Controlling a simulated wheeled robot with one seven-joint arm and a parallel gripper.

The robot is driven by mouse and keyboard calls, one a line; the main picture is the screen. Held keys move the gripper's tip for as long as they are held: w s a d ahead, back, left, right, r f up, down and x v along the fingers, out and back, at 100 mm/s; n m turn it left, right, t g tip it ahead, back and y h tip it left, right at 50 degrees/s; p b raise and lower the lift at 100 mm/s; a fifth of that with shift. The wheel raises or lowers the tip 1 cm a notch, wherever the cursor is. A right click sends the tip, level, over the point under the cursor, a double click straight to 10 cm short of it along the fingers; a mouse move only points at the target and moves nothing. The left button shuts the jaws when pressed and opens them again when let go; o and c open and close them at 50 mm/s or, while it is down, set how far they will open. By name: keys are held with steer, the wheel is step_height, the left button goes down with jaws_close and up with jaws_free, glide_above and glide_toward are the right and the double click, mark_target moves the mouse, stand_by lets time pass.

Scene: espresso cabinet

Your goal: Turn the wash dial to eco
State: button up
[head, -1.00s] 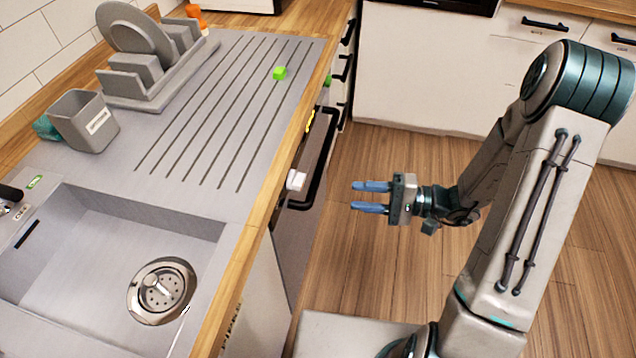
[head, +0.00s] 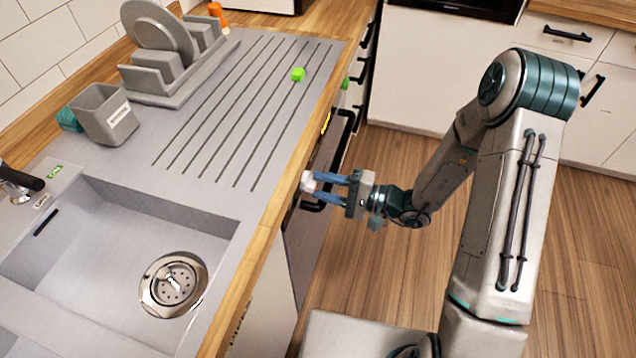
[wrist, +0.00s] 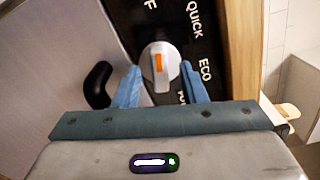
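The wash dial (head: 307,183) is a white knob on the front of the cabinet under the counter. In the wrist view the dial (wrist: 160,78) has an orange mark on a raised ridge, lying roughly along the picture's vertical. The dark panel carries the words QUICK (wrist: 195,19) and ECO (wrist: 205,70) to the right of the dial, and a third label partly hidden by a finger. My gripper (head: 324,188) is at the dial, its blue fingers spread on either side of it. In the wrist view my gripper (wrist: 160,84) shows small gaps between fingers and dial.
A black bar handle (wrist: 97,85) is close beside the left finger in the wrist view. The wooden counter edge (head: 290,195) runs just above the dial. A sink (head: 110,235), a grey cup (head: 105,115) and a dish rack (head: 175,75) are on the counter.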

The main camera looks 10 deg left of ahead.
steer(key=shift+a, duration=0.5)
steer(key=shift+c, duration=0.4)
